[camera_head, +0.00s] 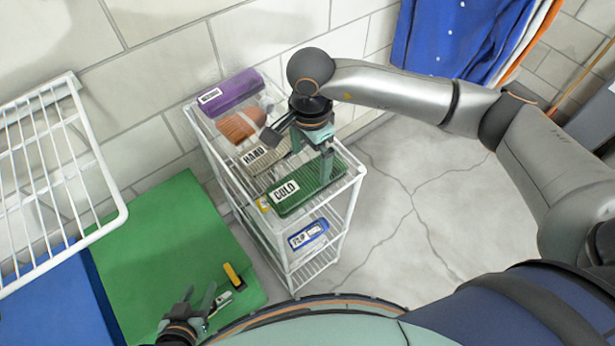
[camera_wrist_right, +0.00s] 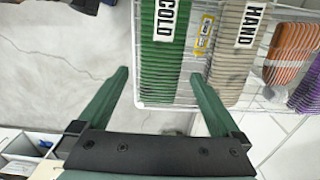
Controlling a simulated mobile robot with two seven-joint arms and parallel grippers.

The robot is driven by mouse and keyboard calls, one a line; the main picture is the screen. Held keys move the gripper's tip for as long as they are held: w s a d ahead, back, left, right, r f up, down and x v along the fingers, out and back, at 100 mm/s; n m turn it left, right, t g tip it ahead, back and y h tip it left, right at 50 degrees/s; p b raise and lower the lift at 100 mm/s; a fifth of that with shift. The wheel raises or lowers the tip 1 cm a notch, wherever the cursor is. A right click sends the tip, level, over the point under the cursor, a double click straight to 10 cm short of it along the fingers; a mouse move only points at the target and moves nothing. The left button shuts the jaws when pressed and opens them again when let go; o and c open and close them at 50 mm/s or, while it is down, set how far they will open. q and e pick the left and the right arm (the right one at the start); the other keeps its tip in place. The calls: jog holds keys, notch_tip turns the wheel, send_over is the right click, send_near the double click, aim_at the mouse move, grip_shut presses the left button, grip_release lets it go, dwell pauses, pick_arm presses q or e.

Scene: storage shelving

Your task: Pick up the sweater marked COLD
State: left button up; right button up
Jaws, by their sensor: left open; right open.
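The green sweater marked COLD (camera_head: 308,197) lies folded on the top of the white wire rack, at its front right. Its white label faces up. In the right wrist view the sweater (camera_wrist_right: 163,75) shows between my two fingers, with its near end at about fingertip level. My right gripper (camera_head: 312,158) is open and empty above the rack, by the sweater's far part; I cannot tell whether a finger touches it. The right fingers (camera_wrist_right: 160,78) also show spread in the wrist view. My left gripper (camera_head: 205,300) is open, low at the bottom left, away from the sweater.
On the white rack (camera_head: 347,205), a beige HARD item (camera_head: 272,163) (it reads HAND in the wrist view (camera_wrist_right: 240,50)) lies beside the sweater, then orange (camera_head: 238,126) and purple (camera_head: 238,92) ones. A FLIP item (camera_head: 308,234) is below. Floor to the right is clear.

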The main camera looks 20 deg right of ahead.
aim_at(308, 176)
jog(key=shift+a+f+p, duration=0.2)
jog(key=shift+f+p, duration=0.4)
jog(key=shift+f, duration=2.8)
jog(key=shift+r, duration=0.1)
jog(key=c, duration=1.5)
